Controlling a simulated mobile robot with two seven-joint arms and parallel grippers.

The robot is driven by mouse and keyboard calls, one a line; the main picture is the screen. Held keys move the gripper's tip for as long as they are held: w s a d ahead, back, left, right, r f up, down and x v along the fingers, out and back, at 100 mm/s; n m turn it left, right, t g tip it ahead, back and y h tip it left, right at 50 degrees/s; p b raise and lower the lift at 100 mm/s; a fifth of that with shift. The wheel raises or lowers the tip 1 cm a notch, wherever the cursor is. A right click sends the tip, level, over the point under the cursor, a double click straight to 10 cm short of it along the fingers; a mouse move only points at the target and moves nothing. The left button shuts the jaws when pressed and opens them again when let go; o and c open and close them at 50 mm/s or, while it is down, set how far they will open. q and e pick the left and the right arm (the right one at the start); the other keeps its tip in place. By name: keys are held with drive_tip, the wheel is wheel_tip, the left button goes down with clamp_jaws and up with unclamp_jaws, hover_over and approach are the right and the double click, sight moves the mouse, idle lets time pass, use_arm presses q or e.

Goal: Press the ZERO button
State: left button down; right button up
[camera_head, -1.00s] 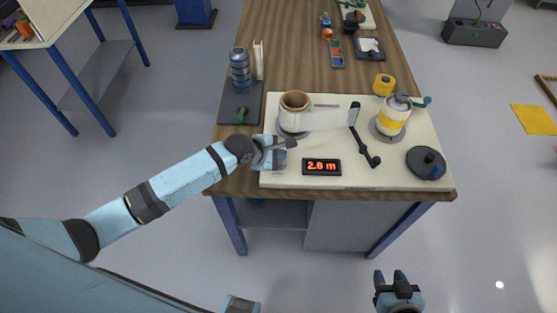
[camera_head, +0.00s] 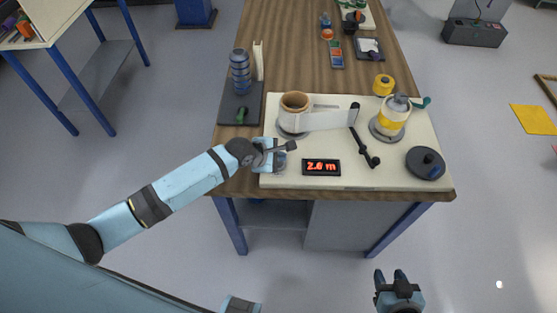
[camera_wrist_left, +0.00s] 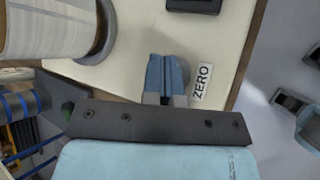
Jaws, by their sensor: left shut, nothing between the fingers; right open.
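The white ZERO label (camera_wrist_left: 202,82) lies on the cream board (camera_head: 410,172), just right of my left fingertips in the left wrist view. The button itself is not visible there; my fingers may hide it. My left gripper (camera_head: 281,160) is shut and empty, pointing down at the board's near left corner. Its blue fingers also show in the left wrist view (camera_wrist_left: 167,72). Whether they touch the board or the button, I cannot tell. A black display (camera_head: 321,167) with red digits, seemingly 2.0 m, sits right of it. My right gripper (camera_head: 392,277) is open, clear of the table.
A film roll (camera_head: 295,102) stands behind my left gripper, its white strip running right to a black arm (camera_head: 364,147). A yellow-banded roller (camera_head: 391,119) and a dark round knob (camera_head: 426,162) are on the right. A dark tray (camera_head: 228,107) holds a blue cylinder and a green-handled tool.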

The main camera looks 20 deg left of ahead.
use_arm(q)
drive_tip(key=shift+f, duration=0.5)
idle(0.7)
drive_tip(key=shift+r, duration=0.1)
drive_tip(key=shift+r+p, duration=0.8)
drive_tip(key=shift+p, duration=0.5)
drive_tip(key=shift+r+p, duration=0.8)
drive_tip(key=shift+p, duration=0.15)
wheel_tip(320, 180, up, 4)
drive_tip(key=p, duration=0.4)
drive_tip(key=shift+f, duration=0.3)
